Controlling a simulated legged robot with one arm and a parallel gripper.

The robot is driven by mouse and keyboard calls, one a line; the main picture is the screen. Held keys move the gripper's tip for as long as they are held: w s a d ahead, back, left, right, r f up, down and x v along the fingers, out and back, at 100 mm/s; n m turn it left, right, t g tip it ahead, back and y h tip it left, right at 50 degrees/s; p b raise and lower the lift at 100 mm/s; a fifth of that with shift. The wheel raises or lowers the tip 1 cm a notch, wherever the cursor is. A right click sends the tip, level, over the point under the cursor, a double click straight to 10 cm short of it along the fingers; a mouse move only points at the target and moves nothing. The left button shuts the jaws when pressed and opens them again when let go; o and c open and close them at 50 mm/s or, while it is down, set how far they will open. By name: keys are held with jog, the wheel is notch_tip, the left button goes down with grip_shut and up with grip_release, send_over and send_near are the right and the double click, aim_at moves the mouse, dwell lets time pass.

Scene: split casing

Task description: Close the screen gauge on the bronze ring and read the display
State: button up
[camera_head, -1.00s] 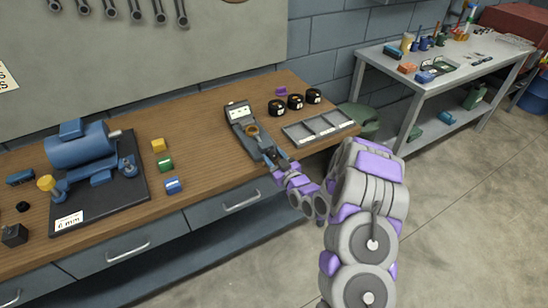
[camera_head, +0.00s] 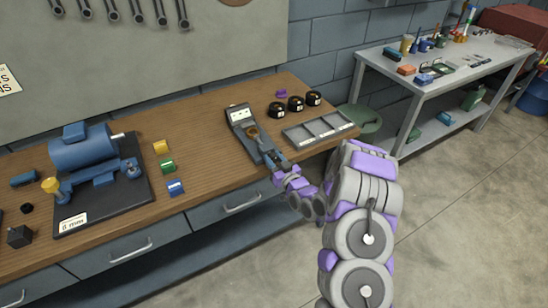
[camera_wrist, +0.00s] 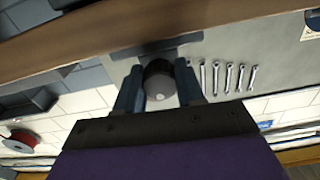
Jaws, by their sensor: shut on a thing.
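The screen gauge (camera_head: 262,146) is a long grey tool lying on the wooden bench, with a pale display (camera_head: 239,113) at its far end. The display's digits are too small to read. The bronze ring (camera_head: 252,132) sits on the gauge just below the display; I cannot tell whether the jaws touch it. My gripper (camera_head: 279,163) is at the gauge's near end. In the wrist view my gripper (camera_wrist: 159,88) has its two fingers on either side of a dark round knob (camera_wrist: 160,82) with a pale end, and is shut on it.
A grey compartment tray (camera_head: 318,129) and several black round pieces (camera_head: 296,103) lie right of the gauge. Yellow, green and blue blocks (camera_head: 168,167) and a blue motor (camera_head: 85,150) on a dark plate stand left. A grey side table (camera_head: 440,70) is at right.

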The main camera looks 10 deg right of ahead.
jog(key=m+p, duration=0.2)
jog(key=m, duration=0.2)
jog(key=shift+r+m+p, duration=0.15)
jog(key=shift+m+p, duration=0.15)
jog(key=m+p, duration=0.1)
jog(key=m, duration=0.4)
jog(key=shift+p, duration=0.3)
jog(key=m, duration=0.6)
jog(key=shift+f, duration=0.25)
jog(key=m, duration=0.5)
jog(key=shift+b, duration=0.35)
jog(key=o, duration=0.8)
jog(key=shift+f, duration=0.1)
jog(key=shift+o, duration=1.2)
jog(key=shift+s, duration=0.1)
jog(key=p+v, duration=0.3)
jog(key=v, duration=1.4)
jog(key=shift+d+r, duration=0.15)
jog(key=shift+r, duration=0.05)
